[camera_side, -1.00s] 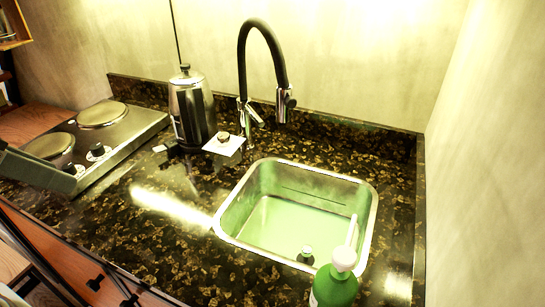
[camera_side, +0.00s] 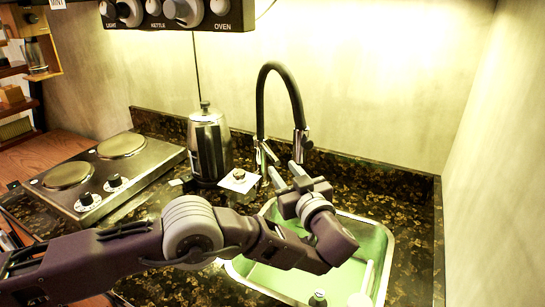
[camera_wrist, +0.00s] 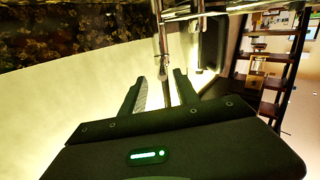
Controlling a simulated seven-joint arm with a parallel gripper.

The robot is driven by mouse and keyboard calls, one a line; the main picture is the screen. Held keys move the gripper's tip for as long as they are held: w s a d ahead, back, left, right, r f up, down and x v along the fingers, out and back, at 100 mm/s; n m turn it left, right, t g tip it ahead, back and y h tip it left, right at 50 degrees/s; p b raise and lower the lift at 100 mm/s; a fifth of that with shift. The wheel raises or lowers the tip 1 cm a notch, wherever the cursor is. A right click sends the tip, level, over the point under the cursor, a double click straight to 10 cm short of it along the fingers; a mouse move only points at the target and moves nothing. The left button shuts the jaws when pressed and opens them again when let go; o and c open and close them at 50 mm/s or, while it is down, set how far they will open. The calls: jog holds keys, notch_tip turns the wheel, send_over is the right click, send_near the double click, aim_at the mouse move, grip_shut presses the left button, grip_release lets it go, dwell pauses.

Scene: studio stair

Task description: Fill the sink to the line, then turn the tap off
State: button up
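The steel sink (camera_side: 378,225) is set in the dark speckled counter, and my arm covers part of it. Its inside looks pale green; I cannot tell the water level. The fill line cannot be made out now. The tap (camera_side: 262,95) has a black curved hose and a metal spout hanging behind the sink. No stream shows below the spout. The tap's metal lever (camera_side: 265,152) stands at its base. My gripper (camera_side: 287,170) is just right of the lever, fingers pointing to the tap. In the wrist view my gripper (camera_wrist: 159,76) is open, with thin metal tap parts beyond the fingers.
A steel kettle (camera_side: 209,145) stands left of the tap, and a small knob on a white card (camera_side: 239,180) lies before it. A two-plate hob (camera_side: 105,172) is at the left. A control panel (camera_side: 178,12) hangs above. A wall closes the right side.

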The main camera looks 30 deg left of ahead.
aim_at(272, 154)
jog(key=shift+n, duration=0.4)
jog(key=x, duration=0.7)
jog(key=shift+a+r, duration=0.2)
jog(key=shift+a, duration=0.1)
jog(key=shift+c, duration=0.3)
grip_shut()
dwell(0.3)
